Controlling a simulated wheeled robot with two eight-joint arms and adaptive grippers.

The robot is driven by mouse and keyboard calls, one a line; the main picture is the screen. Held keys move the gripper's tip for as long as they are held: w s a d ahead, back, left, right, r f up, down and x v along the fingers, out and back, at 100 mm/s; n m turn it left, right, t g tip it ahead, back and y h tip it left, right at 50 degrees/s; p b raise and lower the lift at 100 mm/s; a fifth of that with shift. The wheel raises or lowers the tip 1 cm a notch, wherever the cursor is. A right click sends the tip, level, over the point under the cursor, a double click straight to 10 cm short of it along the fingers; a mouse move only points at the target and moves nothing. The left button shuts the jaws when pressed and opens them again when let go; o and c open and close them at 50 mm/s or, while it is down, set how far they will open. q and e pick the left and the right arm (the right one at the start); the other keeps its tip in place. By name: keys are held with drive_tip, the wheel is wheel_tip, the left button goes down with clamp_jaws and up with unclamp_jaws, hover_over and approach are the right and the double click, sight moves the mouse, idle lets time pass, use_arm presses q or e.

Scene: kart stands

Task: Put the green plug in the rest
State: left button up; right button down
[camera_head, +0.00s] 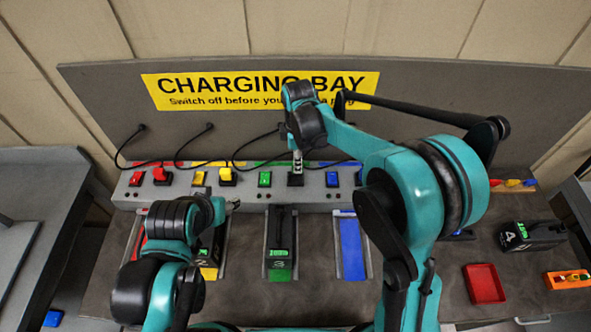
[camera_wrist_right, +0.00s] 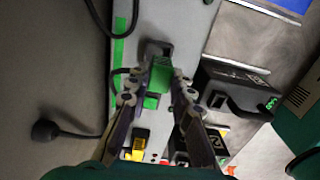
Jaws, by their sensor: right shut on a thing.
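My right gripper (camera_head: 297,168) reaches down to the panel, just right of the green switch (camera_head: 264,179). In the wrist view, the right gripper (camera_wrist_right: 161,82) is shut on the green plug (camera_wrist_right: 160,76), which sits between its fingertips. A black socket-like block (camera_wrist_right: 156,49) lies right at the plug's end; whether the plug is in it or just above it I cannot tell. The block (camera_head: 295,180) also shows in the head view. No part is clearly labelled as the rest. My left gripper (camera_head: 232,205) is low at the left, over the yellow bay; its fingers are unclear.
Black battery packs stand in the coloured bays, one in the green bay (camera_head: 281,271). The blue bay (camera_head: 351,248) is empty. Black cables (camera_head: 250,146) loop above the panel (camera_head: 320,199). A red tray (camera_head: 484,284) and a black pack (camera_head: 531,235) lie at right.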

drive_tip(key=shift+w+a+f, duration=0.2)
drive_tip(key=shift+a+f, duration=0.15)
drive_tip(key=shift+f+b, duration=0.45)
drive_tip(key=shift+f, duration=1.45)
drive_tip(key=shift+f, duration=0.2)
drive_tip(key=c, duration=1.3)
unclamp_jaws()
drive_tip(key=shift+c, duration=0.2)
drive_tip(key=shift+r, duration=0.1)
drive_tip(key=shift+r, duration=0.1)
